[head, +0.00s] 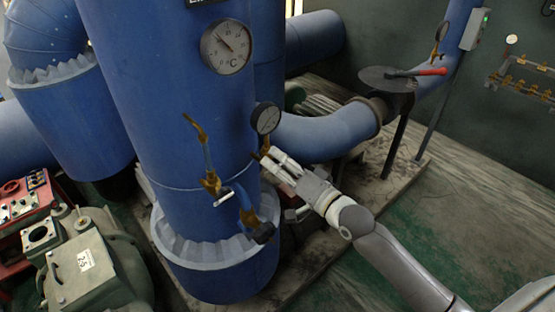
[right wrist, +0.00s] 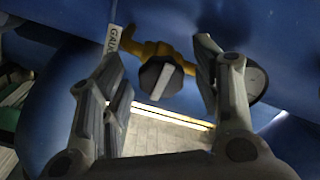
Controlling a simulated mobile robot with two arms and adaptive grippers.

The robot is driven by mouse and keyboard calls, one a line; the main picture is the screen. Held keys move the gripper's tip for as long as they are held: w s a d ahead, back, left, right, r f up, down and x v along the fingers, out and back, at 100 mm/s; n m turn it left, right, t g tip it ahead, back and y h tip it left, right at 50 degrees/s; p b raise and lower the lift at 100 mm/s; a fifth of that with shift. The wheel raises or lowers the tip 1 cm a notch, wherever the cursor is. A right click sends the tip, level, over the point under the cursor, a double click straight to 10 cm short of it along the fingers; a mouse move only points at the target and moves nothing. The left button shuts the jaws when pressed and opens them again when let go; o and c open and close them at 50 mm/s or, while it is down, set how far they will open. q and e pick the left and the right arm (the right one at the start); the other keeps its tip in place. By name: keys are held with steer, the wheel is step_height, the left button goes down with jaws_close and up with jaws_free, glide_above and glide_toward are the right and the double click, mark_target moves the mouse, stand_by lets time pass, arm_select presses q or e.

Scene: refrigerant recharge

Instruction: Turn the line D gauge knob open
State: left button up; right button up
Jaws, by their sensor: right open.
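The gauge knob (right wrist: 160,78), dark and faceted with a pale bar across its face, sits on a brass fitting (right wrist: 150,48) on the blue pipe. A white label reading "GAU" (right wrist: 113,40) is beside it; I cannot read a line letter. My right gripper (right wrist: 160,70) is open, with one finger on each side of the knob and gaps showing. In the head view my right gripper (head: 265,157) is just below a round dial gauge (head: 266,118); the knob is mostly hidden there. Part of a dial (right wrist: 256,84) shows behind the right finger. My left gripper is not in view.
A large blue column (head: 165,100) with a °C thermometer (head: 226,46) stands left of my gripper. Brass valves (head: 211,183) stick out from it. A blue pipe (head: 325,135) and a dark round plate with a red handle (head: 430,72) are to the right.

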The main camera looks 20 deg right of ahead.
steer(key=shift+w+a, duration=0.25)
steer(key=shift+w, duration=0.25)
steer(key=c, duration=1)
steer(key=shift+c, duration=0.2)
